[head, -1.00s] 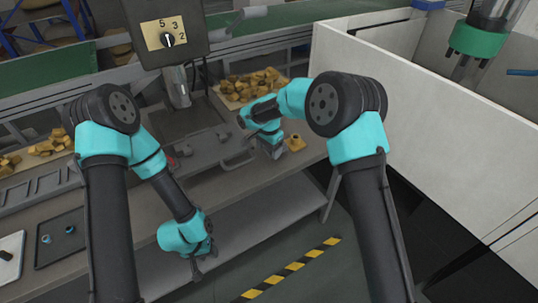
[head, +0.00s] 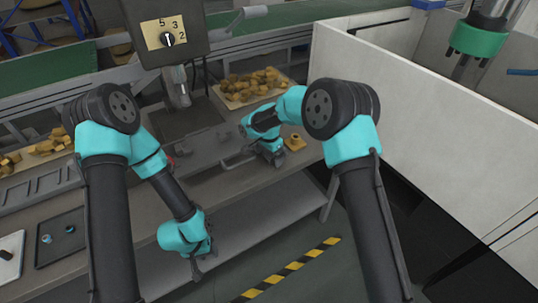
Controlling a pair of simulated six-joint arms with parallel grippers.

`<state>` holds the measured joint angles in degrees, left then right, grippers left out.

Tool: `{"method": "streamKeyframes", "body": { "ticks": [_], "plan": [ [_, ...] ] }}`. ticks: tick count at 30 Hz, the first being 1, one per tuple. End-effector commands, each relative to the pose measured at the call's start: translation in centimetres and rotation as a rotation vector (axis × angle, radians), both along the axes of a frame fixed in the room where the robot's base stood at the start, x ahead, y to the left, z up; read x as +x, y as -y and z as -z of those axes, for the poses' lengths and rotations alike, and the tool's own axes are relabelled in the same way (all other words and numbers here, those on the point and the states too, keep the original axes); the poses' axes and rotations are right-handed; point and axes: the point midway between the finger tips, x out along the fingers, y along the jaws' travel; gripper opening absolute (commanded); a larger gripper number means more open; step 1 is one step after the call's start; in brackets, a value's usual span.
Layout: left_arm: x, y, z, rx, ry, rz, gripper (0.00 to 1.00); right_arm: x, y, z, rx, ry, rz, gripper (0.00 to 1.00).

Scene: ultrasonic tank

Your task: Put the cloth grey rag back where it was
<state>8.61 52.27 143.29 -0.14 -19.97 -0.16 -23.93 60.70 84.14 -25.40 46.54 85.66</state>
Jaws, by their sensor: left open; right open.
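I cannot make out a grey rag for certain; grey shapes on the bench near my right gripper are too small and dark to tell apart. My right gripper (head: 277,162) is open, low over the bench's front right part, beside a grey bar-like handle (head: 240,160). What lies right under it is hidden by the gripper and wrist. My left gripper (head: 197,272) is open and empty, hanging in front of the bench edge, above the lower shelf. A grey, flat-topped unit (head: 205,148), possibly the tank, is set in the bench to the left of my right gripper.
A yellow fitting (head: 295,142) stands just right of my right gripper. A tray of brass-coloured parts (head: 240,102) lies behind. A dark tray (head: 42,250) holds small parts at left. A white wall (head: 430,120) bounds the right.

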Motion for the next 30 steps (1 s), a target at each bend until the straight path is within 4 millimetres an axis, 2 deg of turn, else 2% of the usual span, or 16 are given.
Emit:
{"method": "streamKeyframes", "body": {
  "ticks": [8, 14, 27, 30],
  "plan": [
    [0.0, 0.0, 0.0, 0.000, 0.000, 0.000, 0.41, 0.0, 0.0, -0.2, 0.001, 0.001, 0.000, 0.99],
    [0.0, 0.0, 0.0, 0.000, 0.000, 0.000, 0.41, 0.1, 0.0, -1.8, 0.001, 0.002, 0.001, 0.99],
    [0.0, 0.0, 0.0, 0.000, 0.000, 0.000, 0.41, 0.1, 0.0, -9.7, 0.001, 0.003, 0.001, 0.99],
    [0.0, 0.0, 0.0, 0.000, 0.000, 0.000, 0.41, 0.1, 0.0, -11.0, 0.001, 0.002, 0.000, 0.99]
  ]
}}
